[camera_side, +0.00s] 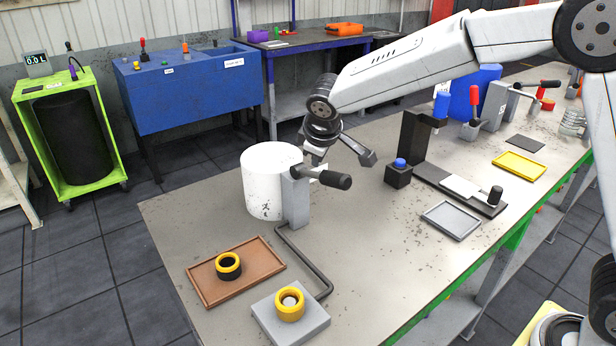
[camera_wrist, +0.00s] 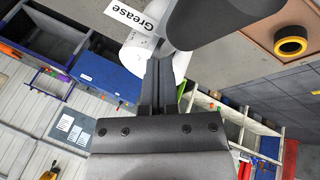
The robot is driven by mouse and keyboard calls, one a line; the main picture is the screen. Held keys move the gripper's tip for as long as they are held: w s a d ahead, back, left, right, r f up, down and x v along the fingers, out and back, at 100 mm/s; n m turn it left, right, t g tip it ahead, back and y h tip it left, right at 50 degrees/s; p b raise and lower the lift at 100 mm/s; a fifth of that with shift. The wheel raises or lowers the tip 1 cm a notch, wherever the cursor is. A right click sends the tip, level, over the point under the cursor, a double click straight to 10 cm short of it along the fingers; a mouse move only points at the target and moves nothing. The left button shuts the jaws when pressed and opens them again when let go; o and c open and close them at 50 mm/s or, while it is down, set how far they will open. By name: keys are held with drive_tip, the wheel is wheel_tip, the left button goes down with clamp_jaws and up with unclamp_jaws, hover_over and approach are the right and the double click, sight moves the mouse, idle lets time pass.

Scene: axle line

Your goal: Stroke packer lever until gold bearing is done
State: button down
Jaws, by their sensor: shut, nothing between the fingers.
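The bearing packer has a white grease drum (camera_side: 268,180) with a grey post (camera_side: 295,198) on its right. Its lever (camera_side: 332,180) has a thick black handle that sticks out to the right, about level. My gripper (camera_side: 317,158) is shut and empty, just above the lever, pointing down; contact cannot be told. In the wrist view its closed fingers (camera_wrist: 160,75) are beside the dark handle (camera_wrist: 225,18) and the drum labelled Grease (camera_wrist: 140,52). One gold bearing (camera_side: 290,303) sits on the grey block (camera_side: 268,318), around a pale centre. Another gold ring (camera_side: 228,261) stands on the brown tray (camera_side: 202,287).
A dark pipe (camera_side: 305,262) runs from the post to the grey block. To the right stand a black press (camera_side: 412,150), a grey tray (camera_side: 451,220) and a yellow tray (camera_side: 519,165). The bench front between block and grey tray is clear.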

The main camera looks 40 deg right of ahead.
drive_tip(key=shift+w+r, duration=0.2)
drive_tip(key=shift+r, duration=0.4)
drive_tip(key=shift+w+r, duration=0.25)
drive_tip(key=shift+r, duration=0.5)
drive_tip(key=shift+w+r, duration=0.3)
drive_tip(key=shift+r, duration=0.5)
drive_tip(key=shift+w+r, duration=0.25)
drive_tip(key=shift+r, duration=0.5)
drive_tip(key=s+a+f+m+g+y, duration=0.1)
drive_tip(key=s+a+f+y, duration=0.15)
drive_tip(key=s, duration=0.35)
drive_tip(key=s+a+f+m+g+y, duration=0.1)
drive_tip(key=s+a+f, duration=0.15)
drive_tip(key=s, duration=0.25)
drive_tip(key=s+d+f+m, duration=0.3)
drive_tip(key=s+d+f, duration=0.8)
drive_tip(key=s, duration=0.4)
drive_tip(key=shift+d+m+h, duration=0.35)
drive_tip(key=shift+d+m, duration=0.05)
drive_tip(key=shift+d, duration=0.15)
